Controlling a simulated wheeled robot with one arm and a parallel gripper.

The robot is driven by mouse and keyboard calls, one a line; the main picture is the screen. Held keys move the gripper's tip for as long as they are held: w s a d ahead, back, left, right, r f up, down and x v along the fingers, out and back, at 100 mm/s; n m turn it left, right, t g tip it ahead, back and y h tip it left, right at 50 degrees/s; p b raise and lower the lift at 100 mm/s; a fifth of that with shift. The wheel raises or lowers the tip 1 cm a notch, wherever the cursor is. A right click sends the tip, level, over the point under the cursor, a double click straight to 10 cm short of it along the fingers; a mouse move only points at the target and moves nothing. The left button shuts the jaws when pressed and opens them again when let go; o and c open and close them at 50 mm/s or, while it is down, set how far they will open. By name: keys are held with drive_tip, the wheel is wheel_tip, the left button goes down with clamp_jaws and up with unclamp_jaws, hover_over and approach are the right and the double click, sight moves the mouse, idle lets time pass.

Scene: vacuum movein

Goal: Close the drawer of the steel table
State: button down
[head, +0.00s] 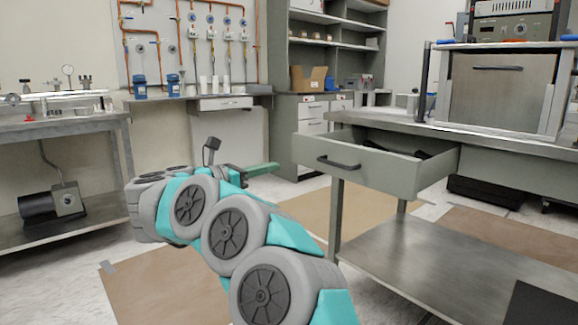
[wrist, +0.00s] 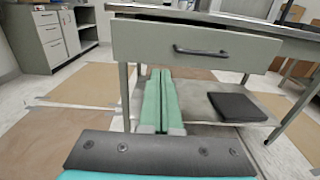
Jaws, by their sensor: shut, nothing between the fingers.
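The steel table (head: 400,262) stands at the right in the head view, with a lower shelf. Its drawer (head: 372,168) is pulled out, and its open inside shows behind the front panel. The drawer front has a dark bar handle (head: 338,162). In the wrist view the drawer front (wrist: 145,42) and its handle (wrist: 201,52) face me, above my fingers. My gripper (head: 268,167) is to the left of the drawer in the head view, apart from it. Its green fingers (wrist: 161,88) are together and empty, pointing toward the table below the drawer front.
A dark flat box (wrist: 237,107) lies on the table's lower shelf. A fume-hood-like steel cabinet (head: 497,95) stands on the table. A grey cabinet (head: 312,118) is behind. Brown floor sheets (head: 160,285) cover open floor. A side bench (head: 62,125) is at left.

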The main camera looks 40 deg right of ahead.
sight(317, 156)
drive_tip(key=d, duration=0.9)
drive_tip(key=w+d, duration=0.1)
drive_tip(key=d, duration=0.4)
